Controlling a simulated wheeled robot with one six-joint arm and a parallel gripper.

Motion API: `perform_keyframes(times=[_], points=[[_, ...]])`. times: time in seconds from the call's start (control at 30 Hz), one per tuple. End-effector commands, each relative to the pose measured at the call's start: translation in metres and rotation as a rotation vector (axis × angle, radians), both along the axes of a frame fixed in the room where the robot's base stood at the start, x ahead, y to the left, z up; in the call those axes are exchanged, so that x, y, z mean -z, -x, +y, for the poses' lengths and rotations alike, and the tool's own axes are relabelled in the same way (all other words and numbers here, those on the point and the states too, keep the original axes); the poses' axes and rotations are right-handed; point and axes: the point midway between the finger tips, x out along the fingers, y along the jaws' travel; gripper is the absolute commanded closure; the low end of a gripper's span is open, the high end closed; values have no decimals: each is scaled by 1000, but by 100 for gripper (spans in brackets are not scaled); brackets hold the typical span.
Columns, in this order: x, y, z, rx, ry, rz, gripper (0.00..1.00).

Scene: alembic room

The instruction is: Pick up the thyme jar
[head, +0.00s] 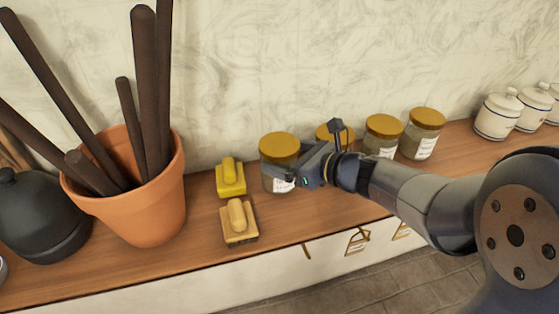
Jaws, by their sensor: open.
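Several glass jars with gold lids and white labels stand in a row on the wooden counter. The leftmost jar (279,150) is beside my gripper (297,178), which overlaps its lower right side. A second jar (334,130) is mostly hidden behind my gripper and wrist. A third jar (383,133) and a fourth jar (424,135) stand farther right. The labels are too small to read, so I cannot tell which jar is thyme. My gripper is open. Its fingertips are at the leftmost jar, and I cannot tell whether they touch it.
A terracotta pot (140,210) with dark sticks and a black kettle (38,220) stand farther left. White canisters (497,116) are at the far right. The counter's front edge has drawers below.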

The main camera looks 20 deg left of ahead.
Motion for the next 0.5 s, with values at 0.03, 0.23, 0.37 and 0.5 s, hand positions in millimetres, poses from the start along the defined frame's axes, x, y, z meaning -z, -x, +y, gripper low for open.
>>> perform_keyframes(times=[0.03, 0.23, 0.37, 0.5], points=[[-1, -3, 7, -2, -1, 4, 11], [6, -10, 22, 1, 0, 1, 11], [7, -11, 23, 2, 0, -1, 11], [7, -11, 23, 2, 0, -1, 13]])
